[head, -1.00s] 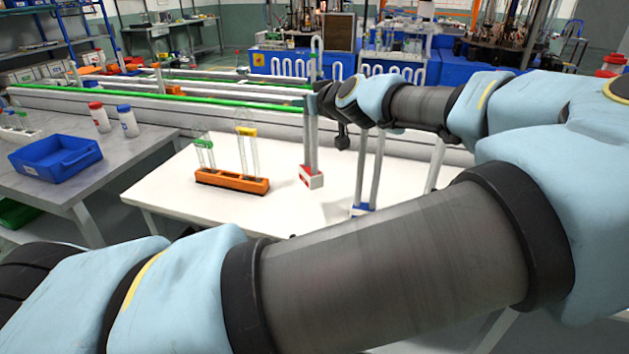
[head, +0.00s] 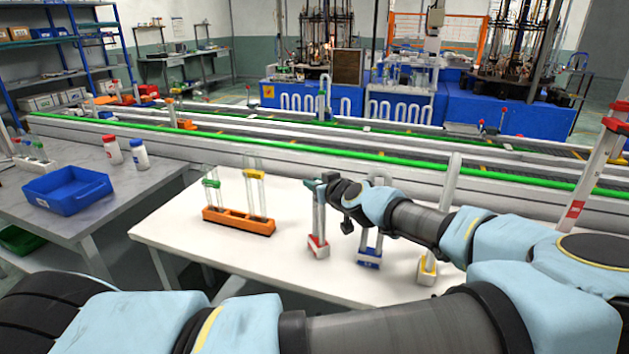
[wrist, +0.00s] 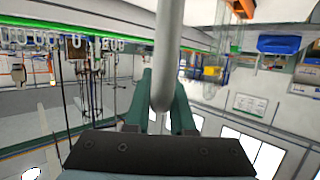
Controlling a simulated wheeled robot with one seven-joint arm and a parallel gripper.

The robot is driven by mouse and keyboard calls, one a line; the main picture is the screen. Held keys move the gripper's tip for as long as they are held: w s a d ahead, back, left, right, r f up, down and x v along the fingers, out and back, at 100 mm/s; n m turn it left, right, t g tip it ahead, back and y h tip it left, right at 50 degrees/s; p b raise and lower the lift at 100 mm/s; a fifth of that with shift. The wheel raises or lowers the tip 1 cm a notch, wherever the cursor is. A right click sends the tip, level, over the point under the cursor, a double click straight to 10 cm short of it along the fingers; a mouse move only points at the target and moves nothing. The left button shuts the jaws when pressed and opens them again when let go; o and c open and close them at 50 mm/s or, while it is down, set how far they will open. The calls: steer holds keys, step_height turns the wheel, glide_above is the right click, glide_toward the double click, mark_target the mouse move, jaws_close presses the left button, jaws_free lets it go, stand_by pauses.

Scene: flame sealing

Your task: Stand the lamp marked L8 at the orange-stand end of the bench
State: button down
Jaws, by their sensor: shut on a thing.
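My gripper (head: 319,184) is shut on the upper part of a clear U-shaped glass lamp (head: 320,215) with a red and white base (head: 318,247). The wrist view shows its tube (wrist: 168,60) between the fingers (wrist: 166,112). The lamp looks upright, its base on or just above the white bench (head: 180,235); I cannot tell which. It is right of the orange stand (head: 238,222), which holds tubes with green and yellow clips at the bench's left. A blue-based lamp (head: 369,258) and a yellow-based lamp (head: 427,270) stand further right. No L8 mark is legible.
A grey table (head: 110,210) at left carries a blue bin (head: 66,191) and two bottles, red-capped (head: 113,150) and blue-capped (head: 140,155). A conveyor with a green rail (head: 260,143) runs behind the bench. The bench's front left is clear.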

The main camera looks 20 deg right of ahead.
steer(key=shift+f, duration=0.15)
steer(key=c, duration=0.8)
jaws_free()
steer(key=shift+o, duration=0.2)
